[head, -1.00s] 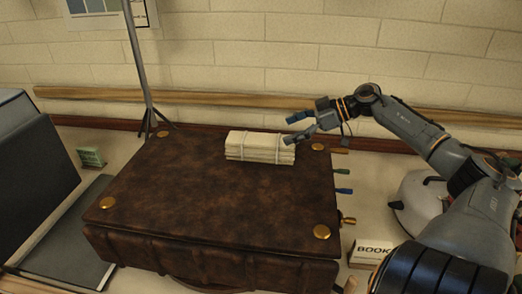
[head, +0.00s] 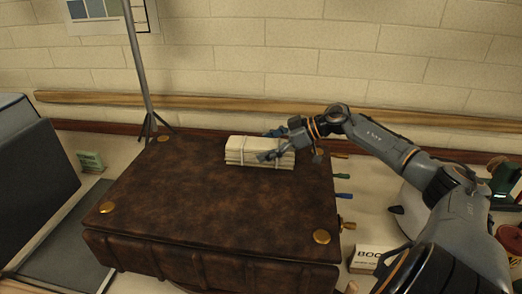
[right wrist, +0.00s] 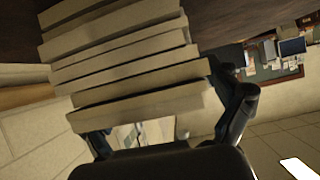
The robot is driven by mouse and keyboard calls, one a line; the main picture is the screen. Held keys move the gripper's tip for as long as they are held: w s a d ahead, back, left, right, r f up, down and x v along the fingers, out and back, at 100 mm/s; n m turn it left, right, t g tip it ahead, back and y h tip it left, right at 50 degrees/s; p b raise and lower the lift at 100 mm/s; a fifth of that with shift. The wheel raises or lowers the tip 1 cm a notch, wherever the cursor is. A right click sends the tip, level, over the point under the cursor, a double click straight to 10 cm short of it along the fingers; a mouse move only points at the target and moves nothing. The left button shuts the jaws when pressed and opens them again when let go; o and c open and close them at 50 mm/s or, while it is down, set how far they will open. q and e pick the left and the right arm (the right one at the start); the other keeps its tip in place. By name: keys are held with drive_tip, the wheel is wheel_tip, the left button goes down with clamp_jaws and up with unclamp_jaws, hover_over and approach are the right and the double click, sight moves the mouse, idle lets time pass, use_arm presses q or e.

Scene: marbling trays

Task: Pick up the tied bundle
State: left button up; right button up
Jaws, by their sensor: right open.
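The tied bundle (head: 240,150) is a stack of cream slats with pale ties. It lies on the back part of a brown leather-covered case (head: 200,210) with brass corner studs. My right gripper (head: 270,144) is open at the bundle's right end, with one finger on the near side and the other on the far side. In the right wrist view the bundle (right wrist: 130,65) shows end-on as layered slats reaching in between the two dark fingers (right wrist: 170,120). I cannot tell whether the fingers touch it. My left gripper is not in view.
A thin metal stand (head: 139,70) rises behind the case's back left corner. Several colored-handled tools (head: 343,195) lie along its right edge. A white lettered box (head: 368,258) sits at front right. Dark grey boxes (head: 40,180) stand at left. The case top is otherwise clear.

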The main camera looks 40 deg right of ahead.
drive_tip(key=shift+x, duration=0.8)
drive_tip(key=c, duration=1.6)
drive_tip(key=shift+d+r, duration=0.1)
drive_tip(key=shift+r, duration=0.15)
